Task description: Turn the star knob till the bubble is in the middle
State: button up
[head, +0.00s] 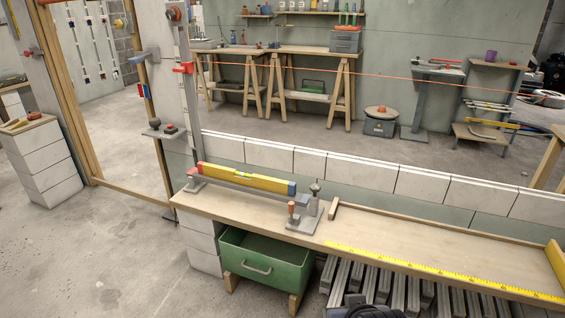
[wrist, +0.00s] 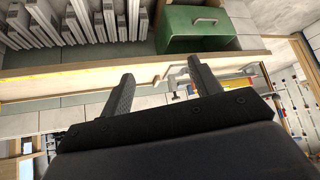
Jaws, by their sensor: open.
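A yellow spirit level (head: 245,179) with blue and red ends lies on a grey bar on the wooden bench (head: 400,240). Its vial shows near the middle, but the bubble is too small to make out. At the bar's right end is a grey fixture (head: 303,222) with a dark-topped upright knob (head: 315,187) and an orange-topped post (head: 291,208). I cannot tell which of them is the star knob. My gripper (wrist: 161,78) is open and empty in the wrist view, apart from the fixture. Part of the level (wrist: 218,88) shows behind its right finger.
A green drawer (head: 258,268) sits under the bench, also seen in the wrist view (wrist: 195,30). Grey lengths (head: 385,285) are stacked beneath the bench. A yellow tape (head: 440,271) runs along its front edge. A wooden strip (head: 333,209) stands right of the fixture.

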aim_at(315, 188)
jog(key=i+l, duration=0.3)
jog(key=i, duration=0.15)
jog(key=i+l, duration=0.3)
jog(key=i, duration=0.2)
jog(key=z, duration=0.05)
